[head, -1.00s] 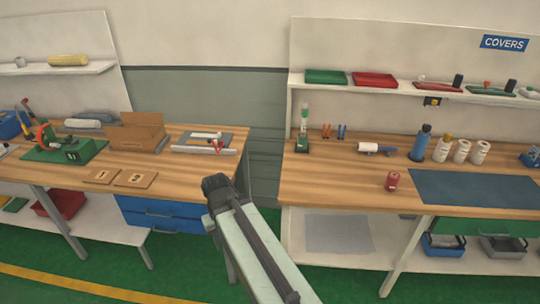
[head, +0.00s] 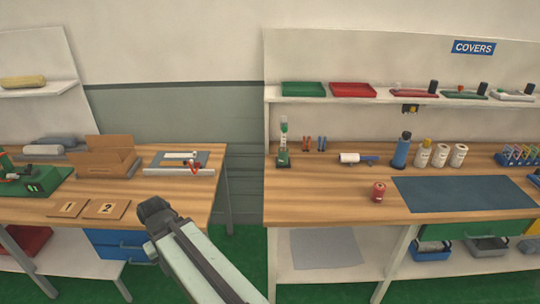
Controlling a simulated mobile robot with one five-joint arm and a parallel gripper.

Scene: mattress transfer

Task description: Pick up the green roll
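I cannot make out a clearly green roll in the head view. A yellowish roll (head: 22,81) lies on the upper shelf at the far left. Grey and whitish rolls (head: 44,150) lie at the back of the left bench, beside a cardboard box (head: 105,160). My arm reaches up from the bottom of the picture. Its dark end, my gripper (head: 157,213), shows in front of the left bench's right part, apart from the rolls. Its fingers are too small and dark to tell whether they are open.
The left bench (head: 40,208) holds a green machine (head: 38,182) and numbered wooden tiles (head: 90,208). A gap separates the benches.

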